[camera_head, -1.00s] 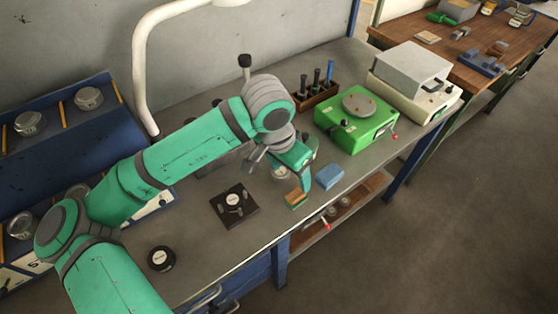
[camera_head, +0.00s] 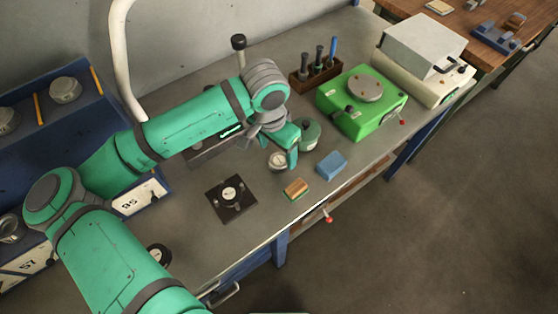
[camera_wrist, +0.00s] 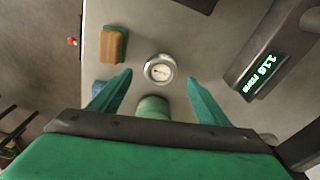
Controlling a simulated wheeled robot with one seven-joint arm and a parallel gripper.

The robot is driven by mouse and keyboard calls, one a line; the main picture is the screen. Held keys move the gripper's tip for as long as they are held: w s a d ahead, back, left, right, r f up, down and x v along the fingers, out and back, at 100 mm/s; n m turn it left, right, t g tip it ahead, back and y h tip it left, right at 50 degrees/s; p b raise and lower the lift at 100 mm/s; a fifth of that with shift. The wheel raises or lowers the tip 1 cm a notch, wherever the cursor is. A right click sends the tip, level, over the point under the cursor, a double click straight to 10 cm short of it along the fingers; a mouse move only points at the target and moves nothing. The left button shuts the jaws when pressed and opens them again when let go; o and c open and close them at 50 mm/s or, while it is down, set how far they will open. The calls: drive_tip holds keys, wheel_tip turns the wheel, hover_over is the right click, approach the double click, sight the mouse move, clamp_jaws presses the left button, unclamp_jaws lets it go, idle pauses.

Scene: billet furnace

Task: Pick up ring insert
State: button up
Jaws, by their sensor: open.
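A small round silver ring piece with a pale marked centre, which looks like the ring insert (camera_head: 277,163), lies on the grey bench. In the wrist view the same ring piece (camera_wrist: 160,69) is between and slightly beyond the two green fingertips. My gripper (camera_wrist: 158,78) is open and empty, with a finger on either side of the ring's line. In the head view my gripper (camera_head: 284,150) is over the bench at the ring, and one finger partly overlaps it. I cannot tell the exact height of the fingertips above the bench.
A green cylinder (camera_head: 309,133) stands close by the gripper. A brown-topped brush or sponge (camera_head: 297,188) and a blue block (camera_head: 331,164) lie near the bench edge. A dark square fixture (camera_head: 219,205) and a digital readout device (camera_wrist: 262,55) flank the ring.

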sight(279, 159)
drive_tip(key=f, duration=0.5)
drive_tip(key=shift+w+d, duration=0.2)
drive_tip(key=shift+w, duration=0.15)
drive_tip(key=c, duration=1.6)
drive_tip(key=shift+r, duration=0.55)
drive_tip(key=shift+c, duration=0.2)
drive_tip(key=r, duration=0.2)
drive_tip(key=shift+s+r, duration=0.2)
drive_tip(key=shift+r, duration=0.15)
drive_tip(key=s+r, duration=0.9)
drive_tip(key=s, duration=0.4)
drive_tip(key=shift+s+d+r, duration=0.15)
drive_tip(key=shift+s+d, duration=0.05)
drive_tip(key=shift+s, duration=0.05)
